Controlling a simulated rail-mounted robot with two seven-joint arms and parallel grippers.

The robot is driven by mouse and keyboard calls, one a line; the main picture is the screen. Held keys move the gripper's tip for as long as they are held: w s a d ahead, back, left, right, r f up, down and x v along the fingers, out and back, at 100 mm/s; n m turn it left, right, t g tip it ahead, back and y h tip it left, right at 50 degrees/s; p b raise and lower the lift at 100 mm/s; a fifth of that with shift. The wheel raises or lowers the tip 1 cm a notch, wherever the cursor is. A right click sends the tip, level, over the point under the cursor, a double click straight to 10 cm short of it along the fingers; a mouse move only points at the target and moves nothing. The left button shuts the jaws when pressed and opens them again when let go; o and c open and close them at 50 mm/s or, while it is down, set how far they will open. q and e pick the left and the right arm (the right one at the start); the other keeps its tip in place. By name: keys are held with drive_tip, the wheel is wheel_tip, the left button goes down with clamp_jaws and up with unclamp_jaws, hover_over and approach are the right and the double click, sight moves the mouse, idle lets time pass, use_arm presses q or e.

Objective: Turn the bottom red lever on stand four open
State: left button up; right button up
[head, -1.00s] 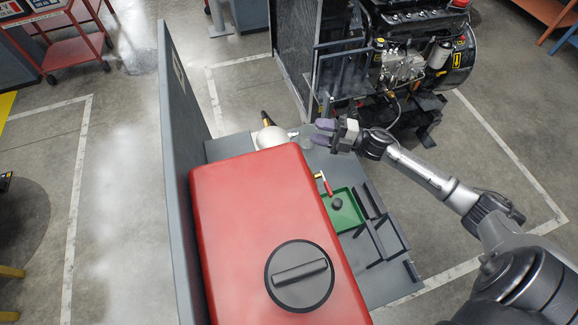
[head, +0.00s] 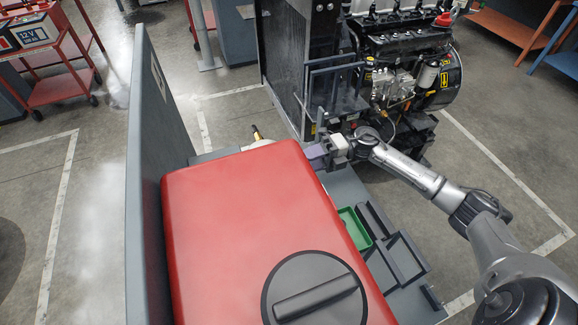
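No red lever shows now; the red tank (head: 245,215) on the grey stand (head: 345,187) blocks the view of the area close against its right side. My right gripper (head: 316,151) is at the tank's far right corner, over the far part of the stand, with its purple fingers pointing left. Its fingertips are partly hidden or overlap, so I cannot tell whether it is open, and nothing in it can be made out. My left gripper is not in view. No stand number is readable.
A grey upright panel (head: 152,180) stands along the tank's left side. A green tray (head: 355,228) and grey brackets (head: 400,260) lie right of the tank. A diesel engine (head: 400,50) stands beyond my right gripper. A red cart (head: 55,65) is at the far left.

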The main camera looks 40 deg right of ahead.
drive_tip(key=shift+x, duration=3.1)
drive_tip(key=shift+c, duration=0.2)
clamp_jaws()
